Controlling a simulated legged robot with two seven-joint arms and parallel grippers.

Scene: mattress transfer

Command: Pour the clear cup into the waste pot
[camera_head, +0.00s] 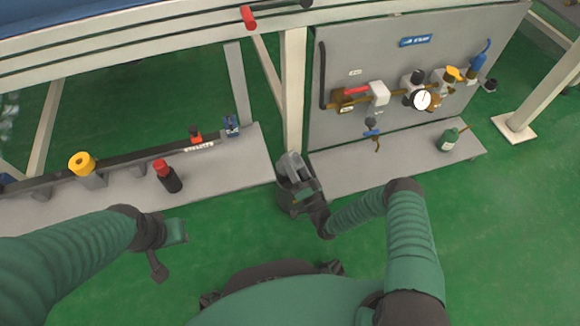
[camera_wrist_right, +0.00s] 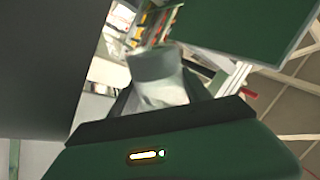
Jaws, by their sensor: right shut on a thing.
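My right gripper (camera_head: 303,187) is at the front edge of the grey bench, just left of the panel's shelf. In the right wrist view it is shut on the clear cup (camera_wrist_right: 158,78), which looks whitish and see-through between the dark fingers. In the head view the cup is hard to make out against the grey parts. A dark round container (camera_head: 286,203), which looks like the waste pot, shows below and beside the right gripper, partly hidden by it. I cannot tell how far the cup is tilted. My left gripper (camera_head: 170,245) hangs over the green floor, its fingers unclear.
On the left bench stand a black bottle with a red cap (camera_head: 168,176), a yellow roll (camera_head: 82,163) and a small blue item (camera_head: 231,125). At right, a grey panel (camera_head: 345,60) carries valves and a gauge (camera_head: 422,99). A green bottle (camera_head: 448,140) stands on its shelf (camera_head: 400,160).

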